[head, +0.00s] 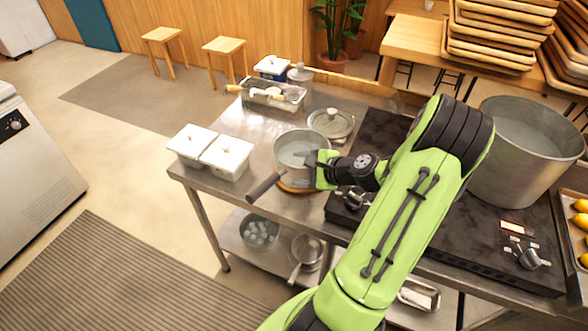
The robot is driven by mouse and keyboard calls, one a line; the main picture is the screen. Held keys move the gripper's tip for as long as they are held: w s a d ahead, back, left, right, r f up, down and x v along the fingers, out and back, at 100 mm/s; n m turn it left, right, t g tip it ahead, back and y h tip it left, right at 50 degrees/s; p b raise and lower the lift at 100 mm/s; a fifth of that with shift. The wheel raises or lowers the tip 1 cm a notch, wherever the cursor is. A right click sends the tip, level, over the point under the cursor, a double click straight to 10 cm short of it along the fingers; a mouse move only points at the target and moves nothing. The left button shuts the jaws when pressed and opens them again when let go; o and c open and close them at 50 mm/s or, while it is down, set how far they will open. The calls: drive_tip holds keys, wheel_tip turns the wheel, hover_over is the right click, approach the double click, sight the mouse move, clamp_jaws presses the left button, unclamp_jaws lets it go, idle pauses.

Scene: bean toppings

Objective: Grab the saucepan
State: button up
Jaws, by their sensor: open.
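The saucepan (297,142) is a grey metal pot with a dark handle (265,187) that points to the lower left. It stands on a round wooden board (290,188) on the steel table, left of the stove. My green arm reaches in from the lower right. My gripper (308,158) is open at the right side of the saucepan, with its fingers over or beside the near right rim. I cannot tell whether they touch the pan. Part of the pan's right wall is hidden behind the gripper.
Two white lidded containers (228,152) stand left of the pan. A lidded pot (331,122) and a metal tray of utensils (270,95) are behind it. A large stockpot (522,150) stands right, on the dark stove (392,132). Bowls sit on the lower shelf (280,255).

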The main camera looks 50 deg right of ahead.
sight(290, 167)
drive_tip(key=x, duration=0.4)
drive_tip(key=shift+a+f, duration=0.2)
drive_tip(key=shift+s+r, duration=0.1)
drive_tip(key=shift+s, duration=0.05)
drive_tip(key=shift+c, duration=0.8)
clamp_jaws()
drive_tip(key=shift+r, duration=0.1)
drive_tip(key=shift+r, duration=0.1)
